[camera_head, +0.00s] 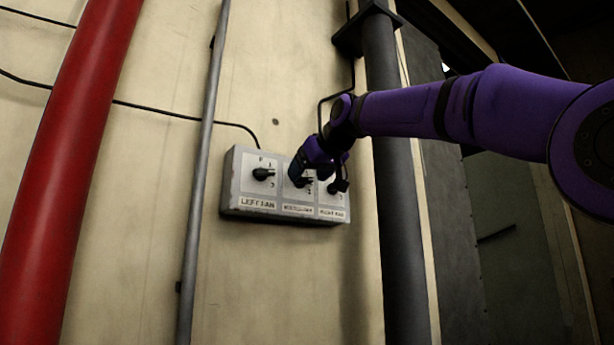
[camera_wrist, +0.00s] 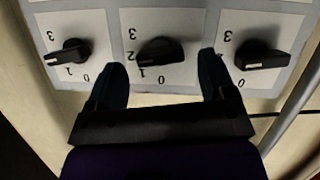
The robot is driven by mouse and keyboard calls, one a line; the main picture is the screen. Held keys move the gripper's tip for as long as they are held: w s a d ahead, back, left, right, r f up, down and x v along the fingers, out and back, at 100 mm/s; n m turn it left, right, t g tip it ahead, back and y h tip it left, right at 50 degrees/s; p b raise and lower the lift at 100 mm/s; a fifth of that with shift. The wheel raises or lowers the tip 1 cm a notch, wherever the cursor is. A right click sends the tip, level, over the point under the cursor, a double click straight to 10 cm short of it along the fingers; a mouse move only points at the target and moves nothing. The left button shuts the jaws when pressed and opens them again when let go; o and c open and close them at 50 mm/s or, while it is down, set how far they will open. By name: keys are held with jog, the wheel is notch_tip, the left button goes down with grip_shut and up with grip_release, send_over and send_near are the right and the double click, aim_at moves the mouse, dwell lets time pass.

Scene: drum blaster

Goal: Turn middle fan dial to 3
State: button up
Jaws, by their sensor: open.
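A grey control box (camera_head: 240,208) on the wall carries three black dials on white plates. The middle fan dial (camera_wrist: 160,50) is in the centre of the wrist view, which shows the box upside down; its pointer seems to face left, near 2, but its exact setting is hard to tell. My gripper (camera_wrist: 162,78) is open, one finger on each side below this dial, with no clear contact. In the head view my gripper (camera_head: 307,176) is in front of the box and largely hides the middle dial.
The left fan dial (camera_head: 263,174) and right fan dial (camera_head: 334,188) sit close on either side of the middle one. A thin grey pipe (camera_head: 206,130) runs left of the box, a thick dark pipe (camera_head: 392,220) right of it. A red pipe (camera_head: 65,160) is farther left.

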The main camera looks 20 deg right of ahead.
jog(key=shift+w+a+f, duration=0.1)
jog(key=shift+w+f, duration=0.15)
jog(key=shift+w, duration=0.3)
jog(key=c, duration=0.9)
jog(key=shift+c, duration=0.2)
jog(key=shift+m, duration=0.3)
jog(key=shift+d+m+g+y, duration=0.2)
jog(key=shift+m+g+y, duration=0.1)
jog(key=shift+m+y, duration=0.8)
jog(key=shift+w+f+m+y, duration=0.1)
jog(key=shift+m+y, duration=0.6)
jog(key=shift+m, duration=0.5)
jog(key=shift+d, duration=0.1)
